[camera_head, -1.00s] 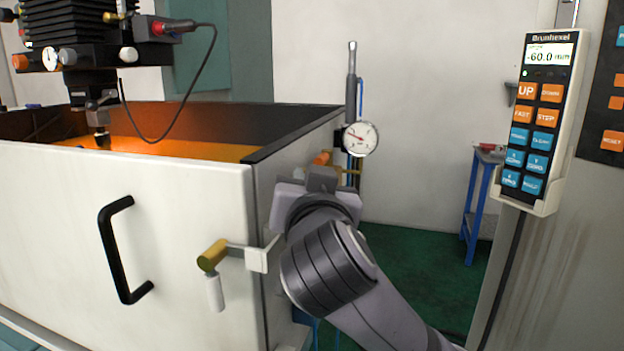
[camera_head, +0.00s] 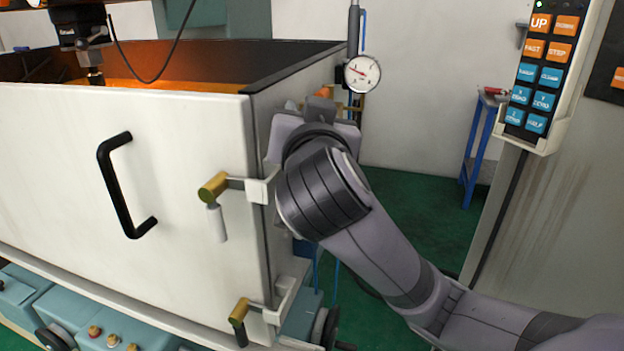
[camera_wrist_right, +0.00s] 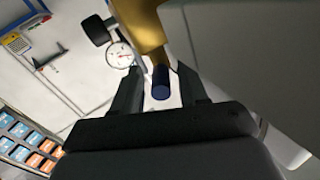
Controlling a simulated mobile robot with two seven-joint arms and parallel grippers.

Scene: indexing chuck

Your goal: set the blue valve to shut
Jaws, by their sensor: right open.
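In the right wrist view a dark blue cylindrical handle end (camera_wrist_right: 160,84) shows between the two fingers of my right gripper (camera_wrist_right: 159,73). I take it for the blue valve's handle. The fingers are apart, one on each side of it; I cannot tell if either touches it. A brass-coloured body (camera_wrist_right: 148,24) is just beyond the fingers. In the head view my right gripper (camera_head: 318,98) is beside the cabinet's right side, and my own wrist hides the blue handle. A small orange part (camera_head: 324,91) shows just behind the gripper. My left gripper is not in view.
A white cabinet door (camera_head: 60,170) with a black handle (camera_head: 122,190) and brass-ended latches (camera_head: 213,188) stands left of my arm. A dial gauge (camera_head: 362,73) on a pipe is close behind my gripper. A button pendant (camera_head: 535,80) hangs at right. Green floor lies between.

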